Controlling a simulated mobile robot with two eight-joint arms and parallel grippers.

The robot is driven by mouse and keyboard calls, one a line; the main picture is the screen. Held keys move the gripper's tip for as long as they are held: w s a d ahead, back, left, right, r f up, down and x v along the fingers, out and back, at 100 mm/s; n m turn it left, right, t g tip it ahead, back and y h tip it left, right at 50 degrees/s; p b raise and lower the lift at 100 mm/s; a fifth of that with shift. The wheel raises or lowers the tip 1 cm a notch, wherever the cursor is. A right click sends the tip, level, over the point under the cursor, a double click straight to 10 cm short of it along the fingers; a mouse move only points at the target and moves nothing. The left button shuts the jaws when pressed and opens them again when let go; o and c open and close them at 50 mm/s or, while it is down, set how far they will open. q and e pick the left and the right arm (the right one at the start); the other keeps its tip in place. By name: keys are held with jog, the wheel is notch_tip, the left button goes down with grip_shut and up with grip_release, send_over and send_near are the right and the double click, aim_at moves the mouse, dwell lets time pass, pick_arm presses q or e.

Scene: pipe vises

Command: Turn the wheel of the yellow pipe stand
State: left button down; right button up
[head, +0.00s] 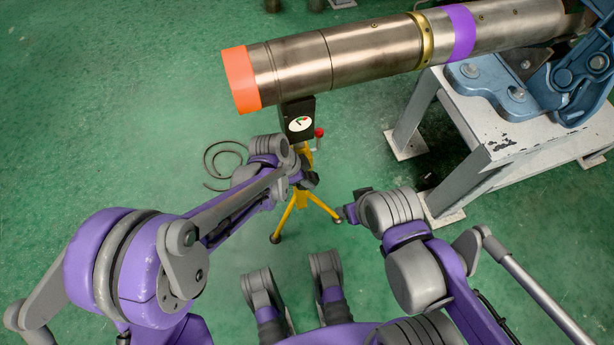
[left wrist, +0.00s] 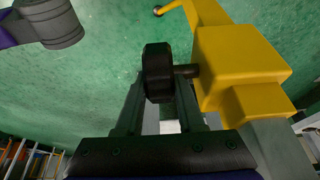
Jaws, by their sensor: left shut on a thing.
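The yellow pipe stand (head: 300,198) stands on the floor on splayed legs, under the free end of a long metal pipe (head: 330,55). Its black head, with a round dial (head: 298,122), is just below the pipe. In the left wrist view, a black wheel (left wrist: 157,70) sits on a short shaft from the stand's yellow block (left wrist: 240,65). My left gripper (head: 306,180) is at the stand, and its two fingers (left wrist: 160,95) are shut on the wheel. In the head view my arm hides the wheel. My right gripper (head: 352,207) is to the right of the stand, apart from it; its fingers are unclear.
A red knob (head: 319,132) is on a crank beside the stand's head. A grey steel table (head: 480,130) with a blue vise (head: 510,85) stands at the right. A dark coiled hose (head: 222,165) lies on the green floor, left of the stand. The floor farther left is clear.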

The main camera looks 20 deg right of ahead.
aim_at(312, 175)
pick_arm(q)
jog(key=y, duration=0.3)
jog(key=shift+d+p, duration=0.3)
jog(key=shift+p, duration=0.05)
jog(key=shift+d+f+y, duration=0.1)
jog(key=shift+d+y, duration=0.05)
jog(key=shift+y, duration=0.95)
jog(key=shift+f+y, duration=0.1)
jog(key=shift+y, duration=1)
jog(key=c, duration=0.5)
grip_release()
jog(key=p+v, duration=0.1)
jog(key=v, duration=0.6)
jog(key=shift+w+d+r, duration=0.15)
jog(key=shift+d+r, duration=0.1)
